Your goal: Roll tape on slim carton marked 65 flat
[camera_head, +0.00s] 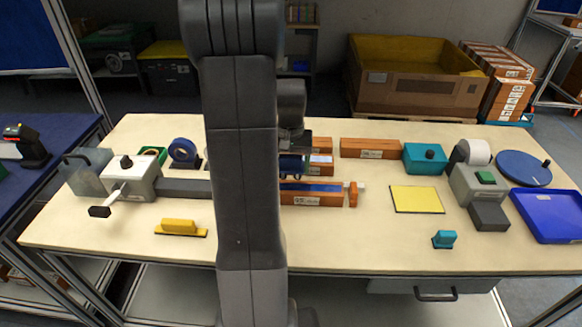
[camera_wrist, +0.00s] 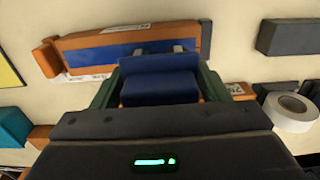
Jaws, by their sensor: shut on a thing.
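The slim carton (camera_head: 330,200) is orange-brown, with a white label whose number looks like 65 on its front side. It lies on the table just right of my arm, and in the wrist view it lies ahead of the fingers (camera_wrist: 120,37). A blue tape strip (camera_head: 318,187) runs along its top and also shows in the wrist view (camera_wrist: 98,53). My gripper (camera_head: 291,164), partly hidden by my arm, is over the carton's left part. It is shut on a blue roller-like tool (camera_wrist: 160,80). Whether the tool touches the tape is unclear.
Other orange cartons (camera_head: 370,148) lie behind. An orange piece (camera_head: 353,194) is at the carton's right end. A teal box (camera_head: 424,158), yellow pad (camera_head: 416,199) and grey device (camera_head: 476,184) stand to the right. A blue tape roll (camera_head: 183,151) stands left. The front of the table is mostly clear.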

